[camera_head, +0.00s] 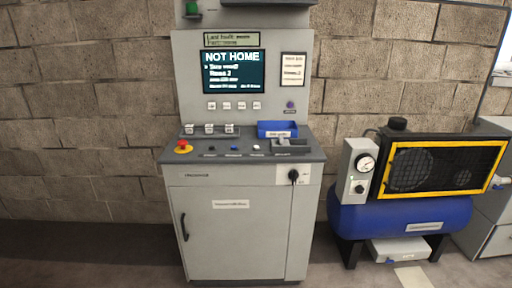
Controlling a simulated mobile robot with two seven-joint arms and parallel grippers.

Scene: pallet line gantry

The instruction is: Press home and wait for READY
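A grey control console (232,230) stands against the wall in the middle of the view. Its screen (233,71) reads "NOT HOME" in large white letters, with smaller lines below that are hard to read. On the sloping desk are a red mushroom button on a yellow base (183,147), a dark button (210,149), a blue button (234,148) and a white button (257,147). Their labels are too small to read, so I cannot tell which is home. Several small keys (227,105) sit under the screen. Neither of my grippers shows.
A blue tray (277,128) sits at the desk's back right. Several white-topped switches (209,128) stand at the back left. A blue compressor tank (400,220) with a yellow-framed guard (445,143) stands right of the console. The floor left of the console is clear.

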